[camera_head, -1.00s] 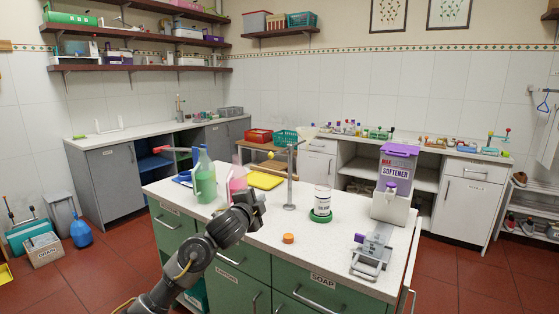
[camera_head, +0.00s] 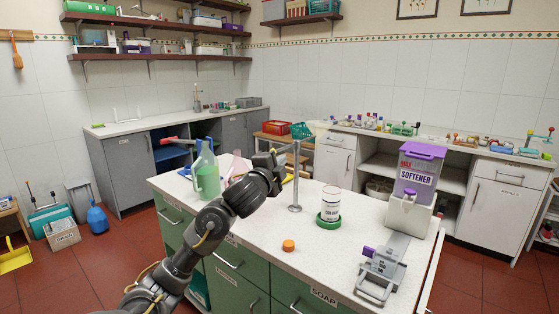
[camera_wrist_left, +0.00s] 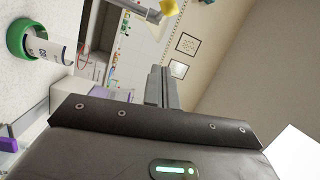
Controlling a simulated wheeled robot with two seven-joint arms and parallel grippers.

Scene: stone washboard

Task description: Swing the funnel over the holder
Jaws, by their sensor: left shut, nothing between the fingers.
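A pale, see-through funnel (camera_head: 318,127) sits at the top of a metal stand (camera_head: 296,185) on the green-fronted island. A white labelled bottle (camera_head: 330,204) stands upright in a round green holder (camera_head: 328,223), to the right of the stand's foot. The bottle (camera_wrist_left: 52,47) and green holder (camera_wrist_left: 17,38) also show at the left of the left wrist view. My left gripper (camera_head: 284,151) is shut and empty, close to the upper stand; contact cannot be told. Its fingers show in the left wrist view (camera_wrist_left: 158,84), with a yellow knob (camera_wrist_left: 170,8) beyond them. My right gripper is out of view.
A green bottle (camera_head: 207,178) and a pink flask (camera_head: 237,166) stand left of the stand, near my left arm. A purple softener dispenser (camera_head: 417,172) and a grey metal device (camera_head: 383,267) are at the right. An orange cap (camera_head: 288,245) lies in front.

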